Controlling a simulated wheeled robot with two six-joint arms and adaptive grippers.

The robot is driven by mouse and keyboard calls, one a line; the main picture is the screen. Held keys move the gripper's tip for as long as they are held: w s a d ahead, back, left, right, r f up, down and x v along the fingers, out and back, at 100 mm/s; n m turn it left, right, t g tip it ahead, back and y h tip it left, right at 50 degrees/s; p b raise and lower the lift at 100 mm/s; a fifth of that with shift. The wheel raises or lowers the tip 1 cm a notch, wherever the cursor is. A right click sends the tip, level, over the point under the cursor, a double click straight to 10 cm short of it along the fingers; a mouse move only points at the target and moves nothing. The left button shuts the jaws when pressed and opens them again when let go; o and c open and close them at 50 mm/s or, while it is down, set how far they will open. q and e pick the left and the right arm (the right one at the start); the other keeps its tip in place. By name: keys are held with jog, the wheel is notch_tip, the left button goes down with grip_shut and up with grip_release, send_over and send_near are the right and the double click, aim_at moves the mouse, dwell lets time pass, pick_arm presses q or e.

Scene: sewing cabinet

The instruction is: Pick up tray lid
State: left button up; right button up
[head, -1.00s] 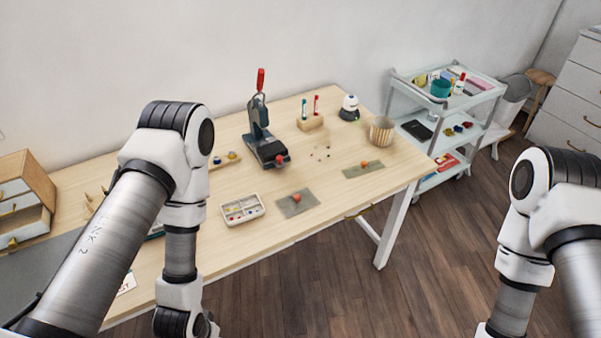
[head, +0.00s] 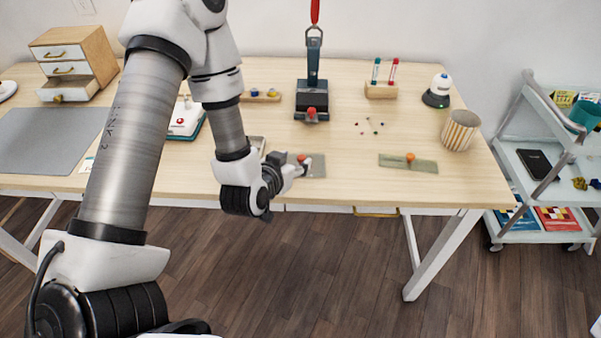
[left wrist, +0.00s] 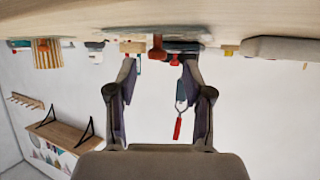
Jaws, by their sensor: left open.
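A flat grey plate with a red knob (head: 317,168), seemingly the tray lid, lies near the table's front edge. My left gripper (head: 301,166) is open at its left side and hides part of it. In the left wrist view, which is upside down, a red-brown knob (left wrist: 157,46) shows in line with the gap between the open fingers (left wrist: 157,70). I cannot tell whether the fingers touch it. The compartment tray (head: 256,142) is mostly hidden behind my left wrist. A longer grey-green plate with an orange knob (head: 425,166) lies further right. My right gripper is out of view.
A black press with a red handle (head: 311,88) stands behind the lid. A striped cup (head: 460,131), a wooden holder (head: 381,91) and small loose beads (head: 370,128) are to the right. The table between the two knobbed plates is clear.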

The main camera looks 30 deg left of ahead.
aim_at(301, 158)
pick_arm(q)
jog(key=x, duration=0.3)
jog(key=shift+w+d+f, duration=0.2)
jog(key=shift+w, duration=0.05)
jog(key=shift+s+a, duration=0.1)
jog(key=shift+s, duration=0.05)
jog(key=shift+c, duration=0.7)
grip_shut()
